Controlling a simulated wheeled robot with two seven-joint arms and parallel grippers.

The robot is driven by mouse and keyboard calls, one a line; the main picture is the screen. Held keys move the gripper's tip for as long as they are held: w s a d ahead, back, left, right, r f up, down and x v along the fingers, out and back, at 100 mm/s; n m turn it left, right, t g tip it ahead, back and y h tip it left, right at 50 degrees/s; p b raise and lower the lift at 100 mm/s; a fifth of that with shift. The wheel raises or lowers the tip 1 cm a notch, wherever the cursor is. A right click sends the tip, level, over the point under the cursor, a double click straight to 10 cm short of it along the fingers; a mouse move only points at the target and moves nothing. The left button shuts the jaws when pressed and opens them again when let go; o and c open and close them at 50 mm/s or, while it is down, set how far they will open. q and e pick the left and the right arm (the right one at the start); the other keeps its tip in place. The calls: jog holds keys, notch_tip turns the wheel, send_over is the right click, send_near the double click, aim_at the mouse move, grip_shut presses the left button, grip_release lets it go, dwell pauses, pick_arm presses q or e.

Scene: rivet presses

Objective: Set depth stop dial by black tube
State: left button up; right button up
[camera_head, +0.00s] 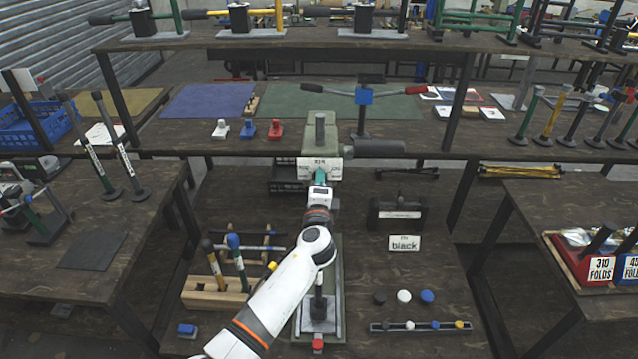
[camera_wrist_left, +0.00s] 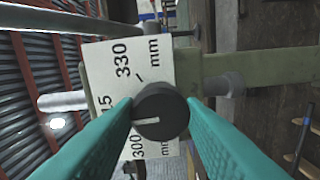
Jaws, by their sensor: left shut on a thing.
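The depth stop dial is a round black knob (camera_wrist_left: 161,110) on a white plate (camera_wrist_left: 118,65) in the left wrist view. The plate reads 330 mm at top, a partly hidden number ending in 15 at left, and 300 mm at bottom. The knob's white mark points left in that view. My left gripper (camera_head: 320,177) has its teal fingers on either side of the knob, shut on it. In the head view the plate (camera_head: 305,168) sits on the green press (camera_head: 319,130), and the gripper hides the knob. A card (camera_head: 404,243) reads "black". My right gripper is not in view.
A dark cylinder (camera_head: 380,147) sticks out right of the press. A black box (camera_head: 397,213) stands behind the card. Black, white and blue round pieces (camera_head: 404,296) lie at front right. A wooden rack (camera_head: 216,292) with hammers stands left of my arm.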

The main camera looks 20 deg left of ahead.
pick_arm(q)
jog(key=shift+m, duration=0.3)
jog(key=o, duration=1)
jog(key=b+v, duration=0.2)
jog(key=v, duration=1)
